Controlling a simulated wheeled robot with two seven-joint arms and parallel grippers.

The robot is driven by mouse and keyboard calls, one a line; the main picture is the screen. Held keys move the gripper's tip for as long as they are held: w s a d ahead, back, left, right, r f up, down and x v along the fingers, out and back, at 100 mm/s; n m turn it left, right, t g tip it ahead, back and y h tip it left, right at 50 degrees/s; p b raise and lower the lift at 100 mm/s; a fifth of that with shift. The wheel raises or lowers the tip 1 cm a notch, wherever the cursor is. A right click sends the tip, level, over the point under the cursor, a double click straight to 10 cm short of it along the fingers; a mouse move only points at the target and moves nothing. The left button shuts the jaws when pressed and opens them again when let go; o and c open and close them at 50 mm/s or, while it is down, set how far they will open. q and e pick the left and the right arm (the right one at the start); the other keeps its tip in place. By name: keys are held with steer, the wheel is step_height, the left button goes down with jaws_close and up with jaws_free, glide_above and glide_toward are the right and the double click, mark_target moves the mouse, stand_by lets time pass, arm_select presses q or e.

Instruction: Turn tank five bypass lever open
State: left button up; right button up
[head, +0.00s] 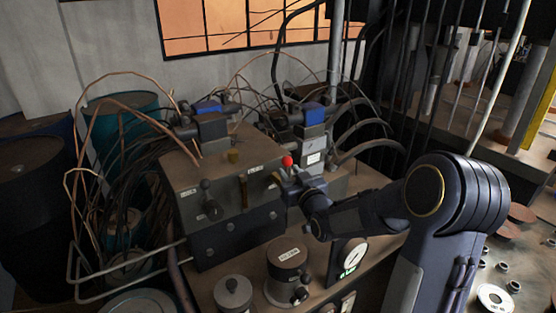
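A lever with a red ball knob (288,161) stands at the right front of the grey valve block (185,172). My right arm reaches in from the right, and my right gripper (293,181) is right at this lever, just below the red knob. The wrist hides the lower part of the lever, and I cannot tell whether the fingers touch it or are closed. A second lever with a dark knob (206,186) is on the block's front face. The labels are too small to read, so I cannot tell which is tank five. My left gripper is out of view.
A dark cylinder with a pale label (287,254) and a smaller capped one (233,293) stand in front of the block. A round gauge (353,256) is below my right wrist. Hoses and copper tubes crowd the left and back. Dark drums (30,210) stand at far left.

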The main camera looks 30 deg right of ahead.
mark_target(287, 169)
steer(key=w, duration=0.1)
steer(key=w+p, duration=0.1)
steer(key=w, duration=0.3)
steer(key=shift+d+f, duration=0.1)
steer(key=shift+d, duration=0.2)
steer(key=shift+w, duration=0.1)
jaws_close()
